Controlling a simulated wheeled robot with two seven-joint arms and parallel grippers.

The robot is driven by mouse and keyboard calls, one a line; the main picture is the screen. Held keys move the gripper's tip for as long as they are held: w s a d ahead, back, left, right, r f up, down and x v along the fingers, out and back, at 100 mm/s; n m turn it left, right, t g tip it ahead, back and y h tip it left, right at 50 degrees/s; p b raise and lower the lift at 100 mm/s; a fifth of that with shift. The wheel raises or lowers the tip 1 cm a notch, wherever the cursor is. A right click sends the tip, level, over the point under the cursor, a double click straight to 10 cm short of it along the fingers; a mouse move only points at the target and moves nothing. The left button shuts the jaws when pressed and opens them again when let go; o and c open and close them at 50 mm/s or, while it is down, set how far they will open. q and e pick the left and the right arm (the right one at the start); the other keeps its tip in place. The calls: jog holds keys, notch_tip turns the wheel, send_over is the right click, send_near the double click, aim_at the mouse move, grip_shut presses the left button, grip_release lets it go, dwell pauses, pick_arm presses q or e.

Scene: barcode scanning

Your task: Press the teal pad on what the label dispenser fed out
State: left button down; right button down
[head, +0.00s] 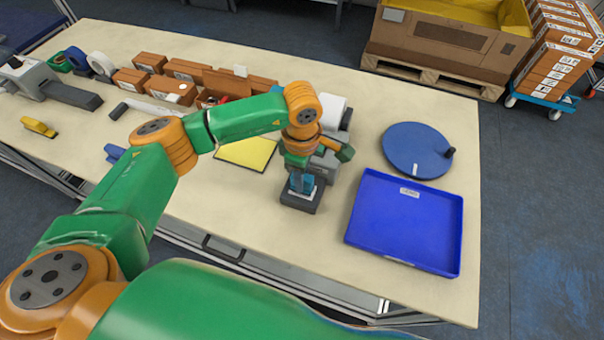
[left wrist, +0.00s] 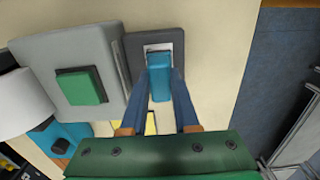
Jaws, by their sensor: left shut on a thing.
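My left gripper (head: 302,182) is shut on the teal pad (left wrist: 159,80), which sits between its blue fingers. The pad is over the dark grey plate (head: 302,201) at the front of the label dispenser (head: 326,168). In the left wrist view a white label (left wrist: 158,47) shows on this plate (left wrist: 133,44), partly covered by the pad. I cannot tell whether the pad touches the label. The dispenser's grey body (left wrist: 62,48) carries a green button (left wrist: 82,87). My right gripper is not in view.
A blue tray (head: 368,226) and a round blue turntable (head: 415,143) are on the right of the table. A yellow sheet (head: 247,153) lies left of the dispenser. Brown boxes (head: 150,62) and tape rolls (head: 101,63) stand at the back left.

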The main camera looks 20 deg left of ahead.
pick_arm(q)
jog(key=shift+d, duration=0.1)
jog(key=shift+f+b, duration=0.65)
jog(key=shift+b, duration=0.05)
dwell(0.4)
jog(key=shift+b, duration=0.3)
dwell(1.2)
jog(key=shift+r+p, duration=2.2)
jog(key=shift+r, duration=1.35)
